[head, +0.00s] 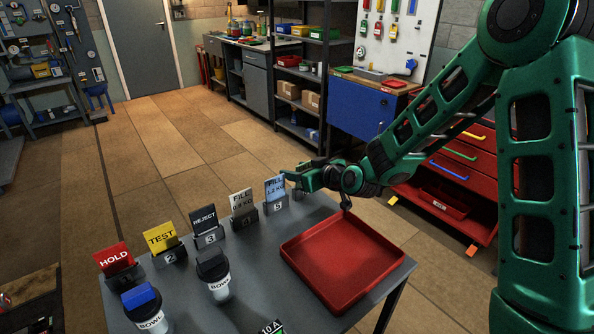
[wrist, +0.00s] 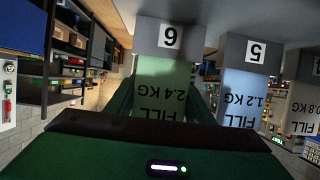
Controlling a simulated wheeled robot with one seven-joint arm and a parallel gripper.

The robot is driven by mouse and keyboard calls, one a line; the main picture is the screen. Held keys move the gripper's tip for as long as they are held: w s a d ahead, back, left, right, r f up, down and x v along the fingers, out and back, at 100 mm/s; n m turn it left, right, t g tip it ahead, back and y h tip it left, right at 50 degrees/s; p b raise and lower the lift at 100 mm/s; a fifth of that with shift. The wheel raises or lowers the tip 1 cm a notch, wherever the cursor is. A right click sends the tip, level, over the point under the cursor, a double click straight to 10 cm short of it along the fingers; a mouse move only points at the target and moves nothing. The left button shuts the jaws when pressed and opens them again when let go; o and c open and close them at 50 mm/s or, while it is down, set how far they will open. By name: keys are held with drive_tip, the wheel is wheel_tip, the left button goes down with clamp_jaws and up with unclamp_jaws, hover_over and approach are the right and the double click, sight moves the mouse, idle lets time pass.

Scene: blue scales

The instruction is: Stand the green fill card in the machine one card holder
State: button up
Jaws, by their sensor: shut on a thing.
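The green fill card (wrist: 162,90) reads "FILL 2.4 KG" and appears upside down in the wrist view. It stands in a grey holder marked 6 (wrist: 150,38). My gripper (wrist: 160,108) is shut on the card, with a dark green finger at each side. In the head view my gripper (head: 291,178) is at the far end of the card row and mostly hides the green card. I cannot make out which thing is the machine one card holder.
Right beside the green card is the blue card (head: 275,188) in holder 5. White, black, yellow and red cards stand in a row to its left. A red tray (head: 343,291) and two labelled bowl containers, one being (head: 148,312), stand on the grey table (head: 245,262).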

drive_tip(key=shift+f, duration=0.2)
drive_tip(key=o, duration=1.1)
drive_tip(key=v, duration=1)
drive_tip(key=shift+s+d, duration=0.2)
drive_tip(key=shift+d, duration=0.05)
